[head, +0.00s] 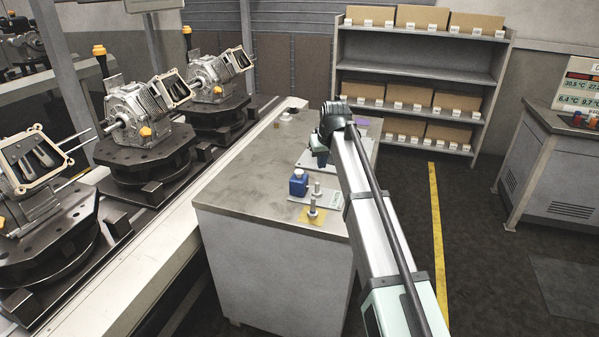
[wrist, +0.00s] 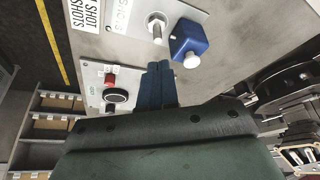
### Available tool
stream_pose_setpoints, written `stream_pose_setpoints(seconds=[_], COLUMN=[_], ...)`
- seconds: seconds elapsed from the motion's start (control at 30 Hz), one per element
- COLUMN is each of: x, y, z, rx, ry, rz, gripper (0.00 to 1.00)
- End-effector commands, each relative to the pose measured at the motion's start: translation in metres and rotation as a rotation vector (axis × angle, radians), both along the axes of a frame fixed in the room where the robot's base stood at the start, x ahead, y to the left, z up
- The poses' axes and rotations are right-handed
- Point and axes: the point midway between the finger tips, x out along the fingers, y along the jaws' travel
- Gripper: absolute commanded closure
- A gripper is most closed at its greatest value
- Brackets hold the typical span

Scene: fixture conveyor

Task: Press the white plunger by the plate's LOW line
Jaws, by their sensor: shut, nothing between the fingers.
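A blue block with a white round plunger (wrist: 192,61) on its side stands by the edge of a light plate (wrist: 125,35) in the wrist view. In the head view the blue block (head: 298,186) with its white top stands on the bench. A metal post (wrist: 156,28) stands on the plate beside the block. Printing on the plate is only partly in view, reading "SHOTS"; I cannot make out a LOW line. My gripper (wrist: 161,68) has its blue fingers together and empty, near the block but apart from it. In the head view my gripper (head: 321,157) is above the bench, behind the block.
Another panel with a red button (wrist: 110,79) and a black knob (wrist: 116,96) lies beside my fingers. A second metal post (head: 312,207) stands on a yellow plate (head: 320,216) at the bench's front. The bench's left part (head: 245,180) is clear. Engines on a conveyor stand left.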

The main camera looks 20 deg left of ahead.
Motion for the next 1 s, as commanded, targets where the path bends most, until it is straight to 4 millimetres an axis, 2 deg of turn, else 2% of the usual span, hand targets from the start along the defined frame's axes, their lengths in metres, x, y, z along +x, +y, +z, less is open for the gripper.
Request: stream_pose_setpoints(seconds=[0.17, 0.4, 0.6, 0.77, 1.0], x=[-0.016, -0.040, -0.042, -0.026, 0.018], y=[0.032, 0.091, 0.128, 0.138, 0.116], z=[-0.001, -0.004, -0.004, 0.002, 0.025], rx=[-0.001, -0.009, -0.097, -0.208, -0.365], ry=[0.002, 0.004, -0.048, -0.135, -0.301], rz=[0.041, 0.115, 0.147, 0.117, -0.031], gripper=[1.00, 1.00, 1.00, 1.00, 1.00])
